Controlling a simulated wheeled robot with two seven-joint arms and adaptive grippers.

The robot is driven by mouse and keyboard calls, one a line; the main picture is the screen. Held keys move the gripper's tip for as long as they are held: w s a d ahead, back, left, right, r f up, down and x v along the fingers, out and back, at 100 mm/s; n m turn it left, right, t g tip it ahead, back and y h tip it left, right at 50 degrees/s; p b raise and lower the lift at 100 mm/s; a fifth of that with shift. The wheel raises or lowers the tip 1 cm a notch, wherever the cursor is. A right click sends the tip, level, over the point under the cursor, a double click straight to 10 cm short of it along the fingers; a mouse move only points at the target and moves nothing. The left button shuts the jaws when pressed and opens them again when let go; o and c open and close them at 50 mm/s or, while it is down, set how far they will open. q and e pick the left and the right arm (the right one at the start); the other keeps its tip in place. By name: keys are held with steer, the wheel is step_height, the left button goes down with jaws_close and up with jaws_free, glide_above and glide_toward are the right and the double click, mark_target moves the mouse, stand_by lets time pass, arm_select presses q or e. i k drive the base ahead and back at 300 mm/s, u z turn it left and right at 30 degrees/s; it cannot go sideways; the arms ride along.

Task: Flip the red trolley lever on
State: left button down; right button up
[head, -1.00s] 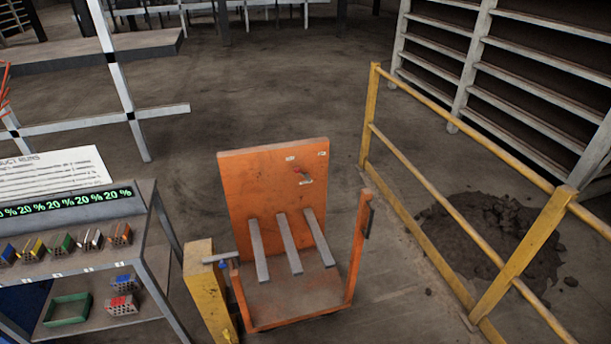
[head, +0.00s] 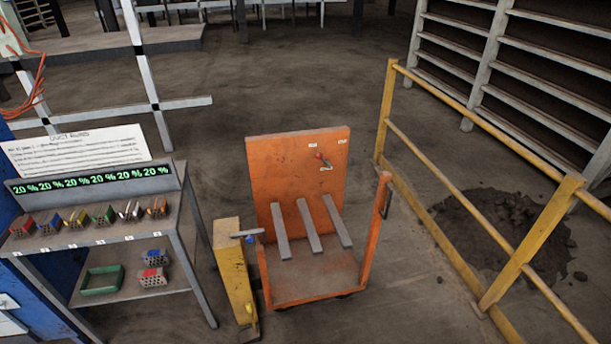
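The orange trolley (head: 262,187) stands on the floor near the middle of the head view, with an upright back panel and three grey bars above its deck. A small red lever (head: 321,157) sits on the upper right of that panel, beside small white labels. It is too small to tell its exact position. Neither of my grippers shows in the view, and nothing touches the trolley lever.
A yellow post (head: 233,272) stands against the trolley's left side. A yellow railing (head: 450,152) runs along the right, with a dark rubble pile (head: 505,230) beyond. A shelf rack (head: 110,236) with coloured bricks is at left. Floor behind the trolley is clear.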

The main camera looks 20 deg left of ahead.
mark_target(319, 155)
steer(key=k, duration=0.9)
steer(key=u, duration=0.5)
steer(key=i, duration=0.5)
steer(key=u, duration=0.7)
steer(key=i, duration=1.3)
steer(key=z, duration=1.15)
steer(key=i, duration=0.4)
steer(key=z, duration=0.4)
